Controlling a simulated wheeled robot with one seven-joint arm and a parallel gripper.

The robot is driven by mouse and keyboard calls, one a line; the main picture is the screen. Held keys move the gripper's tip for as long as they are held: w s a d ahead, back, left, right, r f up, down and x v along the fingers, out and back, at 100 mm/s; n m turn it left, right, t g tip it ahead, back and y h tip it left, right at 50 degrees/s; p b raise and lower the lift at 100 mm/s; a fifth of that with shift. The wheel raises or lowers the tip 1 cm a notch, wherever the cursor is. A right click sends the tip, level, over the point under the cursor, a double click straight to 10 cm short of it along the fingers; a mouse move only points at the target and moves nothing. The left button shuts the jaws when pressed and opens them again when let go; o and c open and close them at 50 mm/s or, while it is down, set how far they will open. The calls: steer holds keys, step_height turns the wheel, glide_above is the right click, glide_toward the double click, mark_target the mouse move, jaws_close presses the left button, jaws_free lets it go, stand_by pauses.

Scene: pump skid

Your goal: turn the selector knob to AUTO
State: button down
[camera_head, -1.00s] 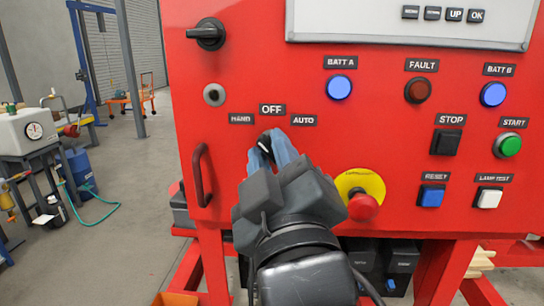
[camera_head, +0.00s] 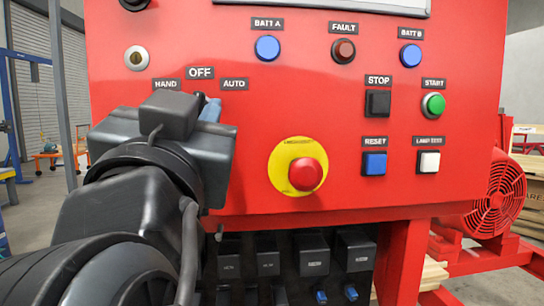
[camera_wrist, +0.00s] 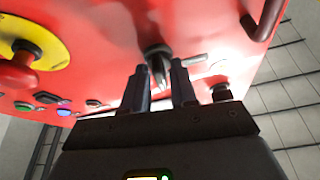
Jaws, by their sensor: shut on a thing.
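The selector knob (camera_wrist: 157,52) is dark and sits on the red panel, between my gripper's fingers in the wrist view. My gripper (camera_wrist: 161,88) is shut on it. In the head view my gripper (camera_head: 207,108) is just below the OFF label (camera_head: 200,72), with the HAND label (camera_head: 166,85) to the left and the AUTO label (camera_head: 235,84) to the right. The gripper body hides most of the knob there, so I cannot tell which label it points to.
A red emergency stop (camera_head: 305,173) on a yellow disc sticks out to the right. A key switch (camera_head: 136,58) is at upper left. STOP (camera_head: 378,103), START (camera_head: 433,105), RESET (camera_head: 374,163) and lamp test (camera_head: 428,161) buttons are farther right. A handle (camera_wrist: 262,20) shows in the wrist view.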

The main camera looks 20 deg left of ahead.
steer(key=shift+a+m+h+b, duration=0.1)
steer(key=shift+m+h+b, duration=0.9)
steer(key=shift+m, duration=0.7)
steer(key=shift+m+h+b, duration=0.75)
steer(key=shift+m+b, duration=0.45)
steer(key=shift+m, duration=0.5)
steer(key=shift+a+m+h+b, duration=0.1)
steer(key=shift+m+h+b, duration=0.9)
steer(key=shift+m, duration=1)
steer(key=c, duration=1.2)
jaws_free()
steer(key=shift+o, duration=0.2)
steer(key=v, duration=0.8)
